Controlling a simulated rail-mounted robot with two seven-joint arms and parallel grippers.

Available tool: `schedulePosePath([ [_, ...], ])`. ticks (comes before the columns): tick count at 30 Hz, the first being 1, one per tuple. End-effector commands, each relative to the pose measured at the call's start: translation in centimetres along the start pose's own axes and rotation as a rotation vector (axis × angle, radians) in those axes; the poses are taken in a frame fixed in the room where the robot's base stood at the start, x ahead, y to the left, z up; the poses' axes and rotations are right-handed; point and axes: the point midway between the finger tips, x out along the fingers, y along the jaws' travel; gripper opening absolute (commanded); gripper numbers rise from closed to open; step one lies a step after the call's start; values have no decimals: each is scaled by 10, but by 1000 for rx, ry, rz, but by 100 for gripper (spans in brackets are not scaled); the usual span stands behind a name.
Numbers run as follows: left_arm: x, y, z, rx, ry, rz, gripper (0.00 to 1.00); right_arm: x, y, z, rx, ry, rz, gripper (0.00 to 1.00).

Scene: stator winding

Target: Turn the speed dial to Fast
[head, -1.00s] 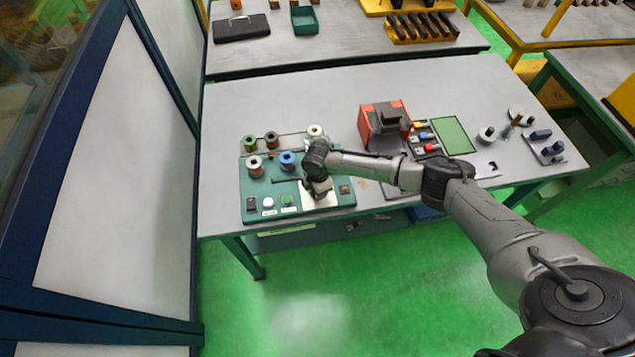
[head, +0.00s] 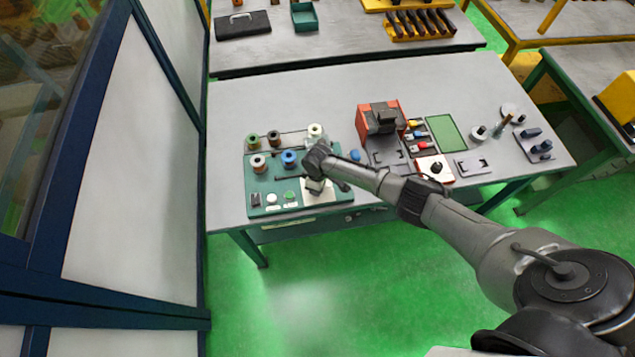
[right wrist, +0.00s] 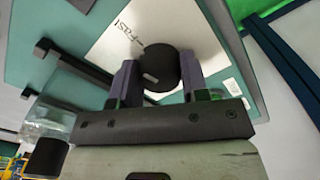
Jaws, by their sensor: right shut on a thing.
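The speed dial (right wrist: 163,66) is a round black knob on a white plate (right wrist: 160,20) in the right wrist view. The plate has a dash and the word "Fast" beside the knob, towards the upper left. A short pale mark shows on the knob's lower left, away from that dash. My right gripper (right wrist: 158,78) has one finger on each side of the knob and is shut on it. My left gripper is out of view.
Wire spools (head: 290,158) stand on the panel, just left of my wrist. Push buttons (head: 272,198) line its front edge. A red machine (head: 372,120) stands to the right. A clear, glassy block (right wrist: 45,118) is close to my gripper's left in the wrist view.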

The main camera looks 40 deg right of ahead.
Motion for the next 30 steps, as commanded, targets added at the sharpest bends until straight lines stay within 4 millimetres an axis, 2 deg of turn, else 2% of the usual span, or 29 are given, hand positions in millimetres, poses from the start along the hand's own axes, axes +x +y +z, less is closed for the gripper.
schedulePosePath([
  [10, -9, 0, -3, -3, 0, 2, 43, -2, -1, -1, 128, 2, -2, 18],
  [27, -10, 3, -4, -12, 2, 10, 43, -2, 0, -1, 152, 2, -1, 18],
  [28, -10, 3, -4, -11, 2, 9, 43, -2, 0, -1, 152, 2, -1, 43],
  [30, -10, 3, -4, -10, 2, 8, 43, -2, 0, -1, 152, 2, -1, 50],
])
